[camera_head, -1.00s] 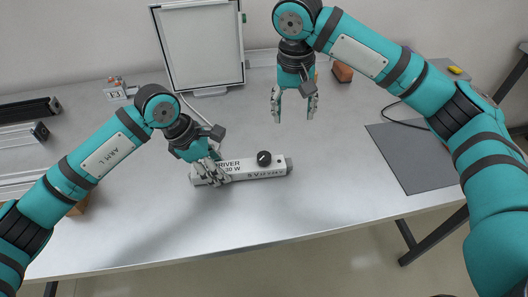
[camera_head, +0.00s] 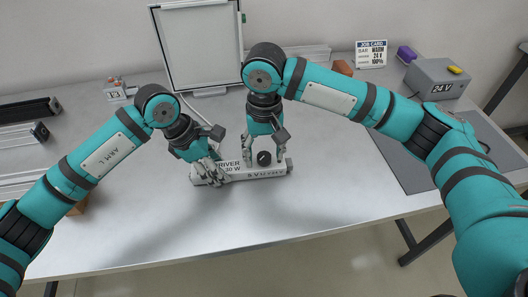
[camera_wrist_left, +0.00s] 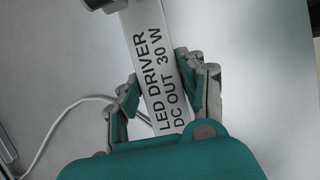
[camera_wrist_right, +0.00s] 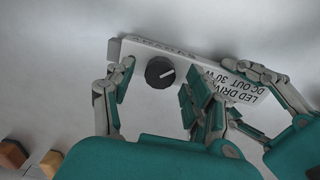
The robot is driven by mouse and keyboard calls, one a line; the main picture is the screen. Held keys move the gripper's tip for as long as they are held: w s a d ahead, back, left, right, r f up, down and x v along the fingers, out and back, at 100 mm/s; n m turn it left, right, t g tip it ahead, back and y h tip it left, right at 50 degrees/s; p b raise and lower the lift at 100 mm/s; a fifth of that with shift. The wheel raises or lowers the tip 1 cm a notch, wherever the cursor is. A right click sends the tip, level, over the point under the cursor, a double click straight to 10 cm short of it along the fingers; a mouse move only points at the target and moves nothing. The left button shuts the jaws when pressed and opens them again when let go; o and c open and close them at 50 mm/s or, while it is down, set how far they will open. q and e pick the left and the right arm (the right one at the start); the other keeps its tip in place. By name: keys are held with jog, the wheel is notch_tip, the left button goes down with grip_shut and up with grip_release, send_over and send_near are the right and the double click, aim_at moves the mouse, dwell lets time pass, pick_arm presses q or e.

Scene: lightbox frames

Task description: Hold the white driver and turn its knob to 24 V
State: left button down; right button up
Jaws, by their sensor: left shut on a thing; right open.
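The white driver (camera_head: 240,175) lies on the table, its label reading LED DRIVER, DC OUT 30 W. My left gripper (camera_head: 212,176) is shut on the label end of the driver; in the left wrist view its fingers press both long sides of the driver (camera_wrist_left: 155,65). The black knob (camera_head: 264,158) sits on top near the other end. My right gripper (camera_head: 264,160) is open, its fingers down on either side of the knob. In the right wrist view the knob (camera_wrist_right: 160,72) shows a pale pointer line between the spread fingers and looks clear of them.
A job card (camera_head: 371,54) reads WARM, 24 V, 100%. A grey box (camera_head: 437,78) labelled 24 V stands at the back right near a dark grey mat (camera_head: 400,160). A white panel (camera_head: 200,45) stands at the back.

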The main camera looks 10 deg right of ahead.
jog(key=shift+f, duration=0.4)
jog(key=shift+c, duration=0.4)
grip_shut()
